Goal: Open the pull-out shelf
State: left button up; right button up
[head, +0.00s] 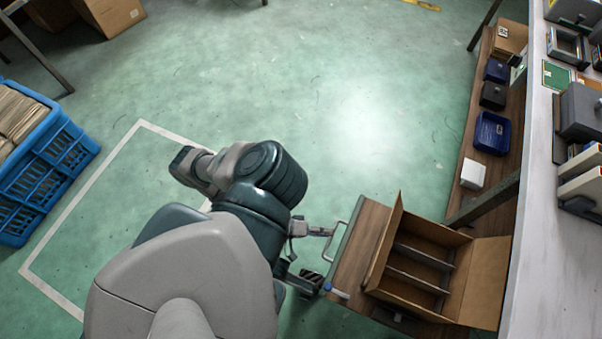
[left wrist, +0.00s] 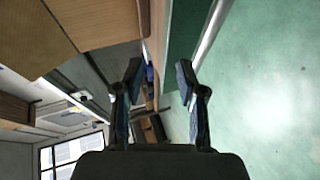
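The pull-out shelf (head: 355,246) is a brown wooden board at the lower right of the head view, with a pale metal handle (head: 336,241) on its left, front edge. My left gripper (head: 304,256) is beside this edge, close to the handle. In the left wrist view the two fingers of my left gripper (left wrist: 160,78) are apart, with no object clearly held between them. A silver bar (left wrist: 211,34), probably the handle, runs beside a dark green panel toward the right fingertip. Whether it touches the finger I cannot tell. My right gripper is not in view.
An open cardboard box (head: 440,240) with dividers sits on the shelf. A grey worktop (head: 555,260) with items runs along the right, above a lower wooden shelf with bins. A blue crate (head: 45,165) stands at the left. The green floor (head: 330,100) is largely clear.

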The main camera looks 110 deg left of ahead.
pick_arm(q)
jog(key=s+f+v, duration=0.1)
jog(key=f+v, duration=0.2)
jog(key=v, duration=1.6)
jog(key=shift+s+p, duration=0.35)
dwell(0.6)
jog(key=shift+a, duration=0.1)
jog(key=shift+p, duration=0.3)
